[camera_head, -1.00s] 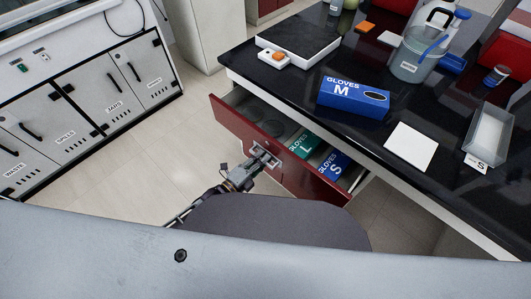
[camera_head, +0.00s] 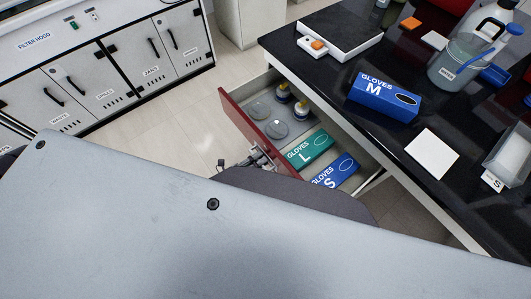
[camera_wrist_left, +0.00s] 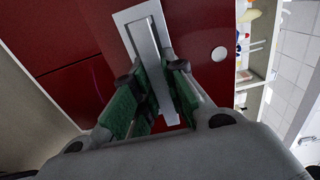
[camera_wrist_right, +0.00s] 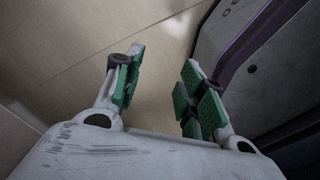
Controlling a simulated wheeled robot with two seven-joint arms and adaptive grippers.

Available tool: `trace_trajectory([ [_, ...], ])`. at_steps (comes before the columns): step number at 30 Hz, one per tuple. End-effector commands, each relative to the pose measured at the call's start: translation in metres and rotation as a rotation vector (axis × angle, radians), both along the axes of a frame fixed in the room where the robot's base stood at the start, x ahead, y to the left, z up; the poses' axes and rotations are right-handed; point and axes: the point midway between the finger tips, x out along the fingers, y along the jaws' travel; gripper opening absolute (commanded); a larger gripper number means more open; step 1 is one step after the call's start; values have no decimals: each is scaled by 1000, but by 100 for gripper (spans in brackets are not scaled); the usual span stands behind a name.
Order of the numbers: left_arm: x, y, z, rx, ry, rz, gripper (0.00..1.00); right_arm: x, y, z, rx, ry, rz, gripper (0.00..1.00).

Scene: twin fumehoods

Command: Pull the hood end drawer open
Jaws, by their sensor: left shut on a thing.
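The end drawer stands well open under the black bench, its dark red front (camera_head: 240,119) pulled clear of the bench edge. Inside lie a green L gloves box (camera_head: 309,150), a blue S gloves box (camera_head: 336,171), grey discs (camera_head: 277,129) and two yellow-marked bottles (camera_head: 302,110). My left gripper (camera_head: 262,158) is at the drawer front, partly hidden by my own body. In the left wrist view its green pads (camera_wrist_left: 158,88) are shut on the pale metal handle (camera_wrist_left: 143,40) of the red front. My right gripper (camera_wrist_right: 163,66) is open and empty above the floor, out of the head view.
The black bench top holds a blue M gloves box (camera_head: 386,96), a white card (camera_head: 432,153), a flat device (camera_head: 327,35) and a labelled jug (camera_head: 457,62). White cupboards (camera_head: 117,75) stand at the left. Floor (camera_head: 187,112) between them is clear.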

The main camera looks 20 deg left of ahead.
Motion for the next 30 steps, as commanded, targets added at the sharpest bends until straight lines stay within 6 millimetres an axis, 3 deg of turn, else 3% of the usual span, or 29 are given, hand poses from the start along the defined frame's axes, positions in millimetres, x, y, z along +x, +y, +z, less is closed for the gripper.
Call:
trace_trajectory([
  [6, -10, 6, -1, 1, 4, 0, 0, 0, 9, 6, 9, 0, -1, 40],
  [20, -12, 8, -2, 1, 3, -1, 0, 0, 11, 7, 12, -1, -1, 40],
  [21, -12, 8, -2, 1, 3, -1, 18, 0, 11, 7, 13, 0, 0, 40],
  [25, -12, 8, -1, 0, 2, 0, 35, 0, 12, 7, 13, 0, -1, 40],
  [30, -11, 8, -1, 0, 0, 0, 36, 0, 12, 7, 13, 0, -1, 40],
])
